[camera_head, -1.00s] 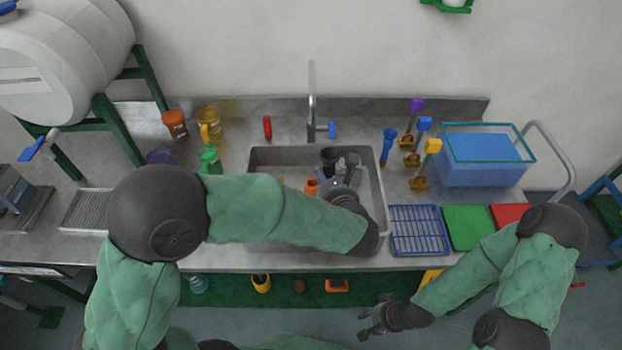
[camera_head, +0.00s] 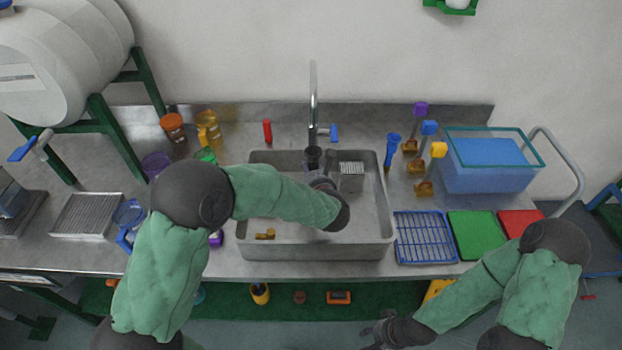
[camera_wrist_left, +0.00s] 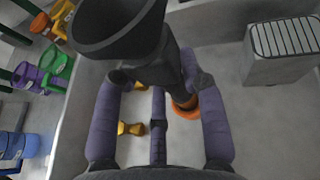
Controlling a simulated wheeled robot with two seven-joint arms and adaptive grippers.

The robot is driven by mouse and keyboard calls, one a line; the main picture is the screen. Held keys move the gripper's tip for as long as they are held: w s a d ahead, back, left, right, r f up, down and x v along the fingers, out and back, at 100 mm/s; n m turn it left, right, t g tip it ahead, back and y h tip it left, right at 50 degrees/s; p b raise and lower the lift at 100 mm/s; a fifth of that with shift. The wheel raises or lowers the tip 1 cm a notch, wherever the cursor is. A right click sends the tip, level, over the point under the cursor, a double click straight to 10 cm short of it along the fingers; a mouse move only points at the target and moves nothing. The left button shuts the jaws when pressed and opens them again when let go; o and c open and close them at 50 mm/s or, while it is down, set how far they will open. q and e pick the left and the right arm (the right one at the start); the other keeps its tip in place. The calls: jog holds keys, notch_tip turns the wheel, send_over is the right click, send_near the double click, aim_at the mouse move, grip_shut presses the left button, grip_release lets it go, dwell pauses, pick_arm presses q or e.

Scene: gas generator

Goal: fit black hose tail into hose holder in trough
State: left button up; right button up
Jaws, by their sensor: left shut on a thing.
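The black hose tail (camera_wrist_left: 120,35) is a funnel-shaped piece, wide at the top and narrowing below. It also shows in the head view (camera_head: 313,155) over the back of the grey trough (camera_head: 252,200). My left gripper (camera_head: 325,184) is over the trough, its fingers closed around the tail's lower part in the wrist view (camera_wrist_left: 157,82). An orange ring-like piece (camera_wrist_left: 185,104) sits just beneath the tail's narrow end. I cannot tell whether it is the hose holder, or whether they touch. My right gripper (camera_head: 376,332) is open and empty, in front of the bench.
A grey box with a slotted top (camera_head: 351,176) stands in the trough's back right. A small yellow piece (camera_head: 265,235) lies at its front left. The faucet (camera_head: 313,105) rises behind. A blue rack (camera_head: 425,238) and green board (camera_head: 470,232) lie right of the trough.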

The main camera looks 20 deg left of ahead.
pick_arm(q)
jog(key=shift+f, duration=1.2)
jog(key=shift+f+b, duration=0.15)
jog(key=shift+b, duration=0.25)
jog(key=o, duration=1.2)
jog(key=shift+o, duration=0.2)
